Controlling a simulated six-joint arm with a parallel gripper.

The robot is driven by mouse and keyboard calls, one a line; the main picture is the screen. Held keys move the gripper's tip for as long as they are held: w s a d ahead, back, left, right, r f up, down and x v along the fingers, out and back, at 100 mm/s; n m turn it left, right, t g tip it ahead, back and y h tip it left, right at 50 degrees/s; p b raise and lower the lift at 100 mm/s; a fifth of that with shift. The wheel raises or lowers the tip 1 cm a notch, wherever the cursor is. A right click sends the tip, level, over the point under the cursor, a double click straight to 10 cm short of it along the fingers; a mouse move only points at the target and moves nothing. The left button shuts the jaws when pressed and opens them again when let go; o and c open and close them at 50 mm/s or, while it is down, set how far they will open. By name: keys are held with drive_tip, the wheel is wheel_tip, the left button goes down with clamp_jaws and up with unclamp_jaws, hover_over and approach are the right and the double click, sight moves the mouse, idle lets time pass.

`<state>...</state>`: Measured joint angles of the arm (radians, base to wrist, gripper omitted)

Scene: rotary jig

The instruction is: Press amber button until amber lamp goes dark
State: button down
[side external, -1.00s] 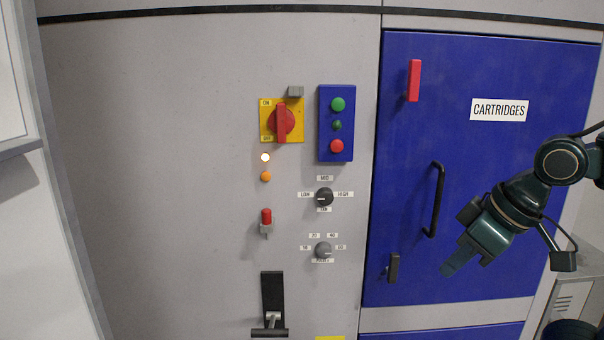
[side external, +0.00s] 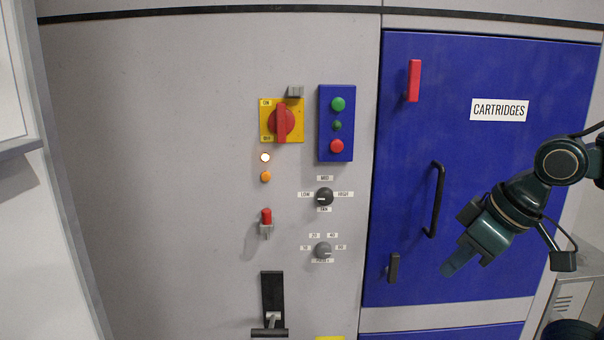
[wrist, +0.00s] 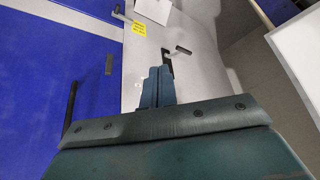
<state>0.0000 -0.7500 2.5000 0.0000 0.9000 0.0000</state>
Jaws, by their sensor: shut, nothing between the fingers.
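The amber button (side external: 265,176) is a small round orange button on the grey panel, below the yellow and red rotary switch. Just above it is a small round lamp (side external: 265,157), lit bright white with an orange-red rim. My gripper (side external: 446,272) is shut and empty, in front of the blue door, well to the right of and below the button. In the wrist view its closed fingers (wrist: 158,85) point toward the lower grey panel. The button and lamp cannot be made out in the wrist view.
A rotary switch (side external: 282,122), a blue button box (side external: 336,123), two knobs (side external: 324,197) (side external: 323,251), a red-tipped toggle (side external: 266,221) and a black lever (side external: 271,305) surround the button. The blue door has a protruding black handle (side external: 434,200). The panel's left side is bare.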

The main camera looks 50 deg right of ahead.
sight(266, 176)
drive_tip(key=shift+w, duration=0.1)
drive_tip(key=w+r+n+t+h, duration=0.1)
drive_tip(key=w+n+t, duration=0.15)
drive_tip(key=w, duration=0.85)
drive_tip(key=w+r+n+t, duration=0.15)
drive_tip(key=w+t, duration=0.25)
drive_tip(key=w, duration=0.7)
drive_tip(key=w+a+n+t+y, duration=0.1)
drive_tip(key=w+a+n+t, duration=0.4)
drive_tip(key=w+a, duration=0.3)
drive_tip(key=shift+w+a+n, duration=0.2)
drive_tip(key=shift+w+n, duration=0.3)
drive_tip(key=shift+w, duration=1.15)
drive_tip(key=shift+w+d, duration=0.1)
drive_tip(key=shift+w+d, duration=3.05)
